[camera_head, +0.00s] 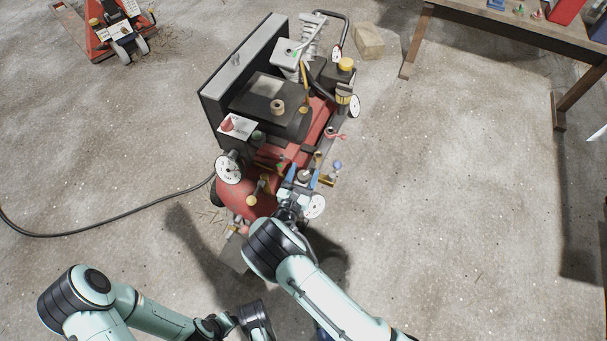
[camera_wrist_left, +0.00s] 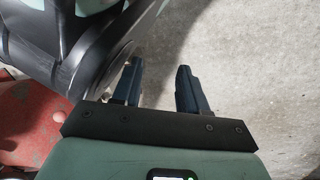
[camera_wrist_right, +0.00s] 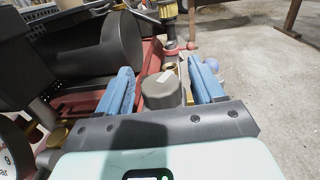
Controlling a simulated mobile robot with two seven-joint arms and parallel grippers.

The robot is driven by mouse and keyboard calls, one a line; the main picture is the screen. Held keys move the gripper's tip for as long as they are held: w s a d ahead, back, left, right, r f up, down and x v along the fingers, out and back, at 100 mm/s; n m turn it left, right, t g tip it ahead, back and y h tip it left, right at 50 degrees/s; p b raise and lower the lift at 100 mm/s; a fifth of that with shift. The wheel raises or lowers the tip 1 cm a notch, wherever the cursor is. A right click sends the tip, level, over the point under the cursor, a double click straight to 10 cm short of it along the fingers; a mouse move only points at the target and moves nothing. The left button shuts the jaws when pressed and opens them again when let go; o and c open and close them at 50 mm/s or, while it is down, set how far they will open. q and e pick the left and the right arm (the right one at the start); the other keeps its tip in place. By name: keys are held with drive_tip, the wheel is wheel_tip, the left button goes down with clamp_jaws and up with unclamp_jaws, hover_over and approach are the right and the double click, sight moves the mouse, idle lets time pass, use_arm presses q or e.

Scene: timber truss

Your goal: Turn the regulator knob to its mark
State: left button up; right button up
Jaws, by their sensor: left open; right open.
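The regulator knob (camera_wrist_right: 162,90) is a dark grey cylinder with a pale mark on its upper side in the right wrist view. It stands between the blue fingers of my right gripper (camera_wrist_right: 162,92), which is open, with no clear contact. In the head view my right gripper (camera_head: 303,178) is at the near end of the red compressor (camera_head: 245,192), and the knob is hard to make out there. My left gripper (camera_wrist_left: 158,88) is open and empty over the floor, beside one of my own arm links.
White round gauges (camera_head: 228,169) sit on the compressor, and brass valves crowd close to my right gripper. A black hose (camera_head: 100,228) runs left over the floor. A workbench (camera_head: 480,12) stands at the upper right. The concrete floor to the right is clear.

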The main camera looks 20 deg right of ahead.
drive_tip(key=c, duration=1)
use_arm(q)
drive_tip(key=w+d+r+t+p, duration=0.1)
drive_tip(key=w+r+t+p, duration=0.1)
drive_tip(key=w+r+p, duration=0.3)
use_arm(e)
drive_tip(key=shift+o, duration=0.2)
drive_tip(key=n+t+y+b, duration=0.1)
drive_tip(key=n+t+y, duration=0.1)
drive_tip(key=y, duration=0.1)
drive_tip(key=shift+s+r+n, duration=0.1)
drive_tip(key=shift+r+n, duration=0.05)
drive_tip(key=shift+n, duration=0.15)
drive_tip(key=n+y+p, duration=0.1)
drive_tip(key=y, duration=0.1)
drive_tip(key=n+t+y+p, duration=0.1)
drive_tip(key=n+y+p, duration=0.1)
drive_tip(key=y, duration=0.1)
drive_tip(key=shift+f+y, duration=0.2)
drive_tip(key=shift+y, duration=0.1)
use_arm(q)
drive_tip(key=s+d+r+m+g+h, duration=0.1)
drive_tip(key=s+d+r, duration=0.2)
drive_tip(key=s+r, duration=0.1)
drive_tip(key=shift+s+r+g, duration=0.4)
drive_tip(key=shift+s, duration=0.4)
drive_tip(key=shift+d, duration=0.1)
use_arm(e)
drive_tip(key=o, duration=1)
drive_tip(key=shift+c, duration=0.2)
